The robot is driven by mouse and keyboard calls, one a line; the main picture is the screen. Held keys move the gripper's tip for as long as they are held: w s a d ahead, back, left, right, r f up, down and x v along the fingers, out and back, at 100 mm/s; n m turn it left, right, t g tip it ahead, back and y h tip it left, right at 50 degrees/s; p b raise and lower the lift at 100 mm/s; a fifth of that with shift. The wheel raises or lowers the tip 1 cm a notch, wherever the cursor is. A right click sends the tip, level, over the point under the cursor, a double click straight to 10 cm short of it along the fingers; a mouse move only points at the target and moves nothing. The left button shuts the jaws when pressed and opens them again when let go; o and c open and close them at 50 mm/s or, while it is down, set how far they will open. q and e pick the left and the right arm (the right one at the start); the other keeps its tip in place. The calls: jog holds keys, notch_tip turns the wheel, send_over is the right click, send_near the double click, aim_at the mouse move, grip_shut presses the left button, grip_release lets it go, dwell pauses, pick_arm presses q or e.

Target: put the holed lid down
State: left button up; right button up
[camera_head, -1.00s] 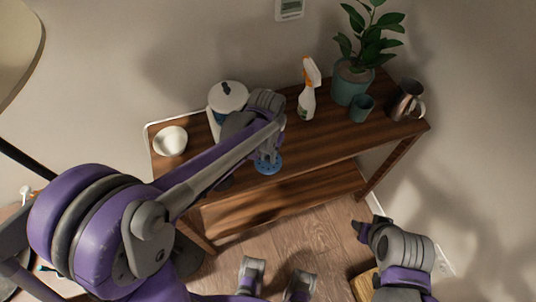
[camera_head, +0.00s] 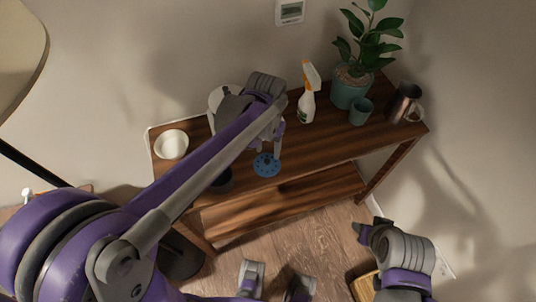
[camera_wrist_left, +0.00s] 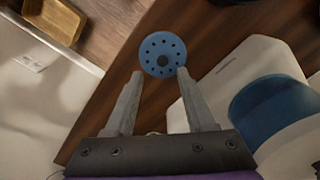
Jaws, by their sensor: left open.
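The holed lid (camera_head: 266,165) is a blue disc with a ring of small holes and a dark centre. It lies flat on the wooden table top, near the front edge; it also shows in the left wrist view (camera_wrist_left: 162,45). My left gripper (camera_wrist_left: 160,75) is open, its two fingers apart with the lid just beyond their tips. I cannot tell whether a fingertip touches it. In the head view my left arm hides part of this gripper. My right arm's end (camera_head: 368,235) is at the lower right, off the table; its fingers are unclear.
A white vessel (camera_head: 216,97) stands behind my left gripper, partly hidden; a white and blue body (camera_wrist_left: 245,75) is close beside it in the wrist view. A white bowl (camera_head: 171,144), spray bottle (camera_head: 307,105), teal cup (camera_head: 361,112), potted plant (camera_head: 350,88) and metal jug (camera_head: 404,103) stand along the table.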

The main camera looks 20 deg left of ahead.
aim_at(267, 161)
pick_arm(q)
notch_tip(267, 161, up, 6)
jog(key=s+a+f+n+t, duration=0.1)
jog(key=s+a+f+t, duration=0.1)
jog(key=s, duration=0.5)
jog(key=s+a+f+n+t, duration=0.1)
jog(key=s+a+f+t, duration=0.2)
jog(key=s, duration=0.5)
jog(key=shift+s+a+f, duration=0.15)
jog(key=shift+a+f, duration=0.45)
jog(key=shift+a, duration=0.15)
jog(key=shift+p, duration=0.3)
